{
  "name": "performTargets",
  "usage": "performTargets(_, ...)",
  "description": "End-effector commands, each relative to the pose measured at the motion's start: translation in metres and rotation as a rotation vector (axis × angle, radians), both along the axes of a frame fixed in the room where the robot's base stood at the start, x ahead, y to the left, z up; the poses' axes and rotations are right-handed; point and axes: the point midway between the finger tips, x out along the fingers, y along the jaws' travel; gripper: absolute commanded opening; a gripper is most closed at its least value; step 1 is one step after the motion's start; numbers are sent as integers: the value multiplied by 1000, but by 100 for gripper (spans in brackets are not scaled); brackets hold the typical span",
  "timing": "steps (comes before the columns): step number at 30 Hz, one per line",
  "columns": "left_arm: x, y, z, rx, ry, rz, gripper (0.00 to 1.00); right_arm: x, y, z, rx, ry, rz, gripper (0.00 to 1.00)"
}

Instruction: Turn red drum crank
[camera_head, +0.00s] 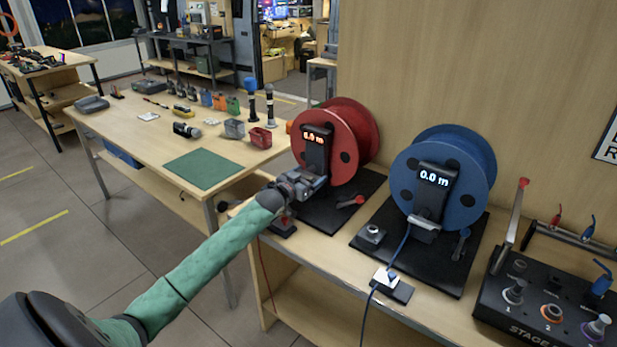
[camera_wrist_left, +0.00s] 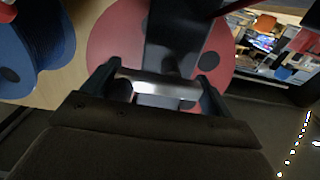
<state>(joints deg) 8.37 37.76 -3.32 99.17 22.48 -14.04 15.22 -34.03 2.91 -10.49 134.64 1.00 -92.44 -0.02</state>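The red drum (camera_head: 358,128) stands on a black base (camera_head: 322,214) on the bench, with a lit display (camera_head: 317,136) on its front post. It also shows in the wrist view (camera_wrist_left: 108,45). A short lever with a red knob (camera_head: 350,202) lies low at the right of its base; I cannot tell whether this is the crank. My left gripper (camera_head: 318,183) is in front of the drum, below the display. In the wrist view its fingers (camera_wrist_left: 158,90) are wide apart, with a silver bar (camera_wrist_left: 155,86) spanning between them. Contact is unclear. My right gripper is not in view.
A blue drum (camera_head: 465,165) reading 0.0 m stands to the right. A black control box (camera_head: 540,305) with levers and knobs is at the far right. A wooden table (camera_head: 130,130) with a green mat (camera_head: 203,168) and several small items stands left. The wall is close behind the drums.

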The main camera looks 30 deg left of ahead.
Motion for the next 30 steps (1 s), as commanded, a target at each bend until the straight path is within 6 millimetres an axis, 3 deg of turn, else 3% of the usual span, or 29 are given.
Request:
performTargets(2, 0, 1, 1, 1, -1, 1, 100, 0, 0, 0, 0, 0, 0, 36)
performTargets(14, 0, 0, 8, 0, -2, 0, 100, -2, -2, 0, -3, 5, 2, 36)
performTargets(18, 1, 1, 24, 1, -3, 0, 100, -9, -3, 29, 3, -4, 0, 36)
performTargets(21, 0, 2, 41, 2, -4, 1, 100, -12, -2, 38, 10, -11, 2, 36)
performTargets(30, 0, -46, 67, -3, -4, 0, 100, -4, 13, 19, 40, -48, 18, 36)
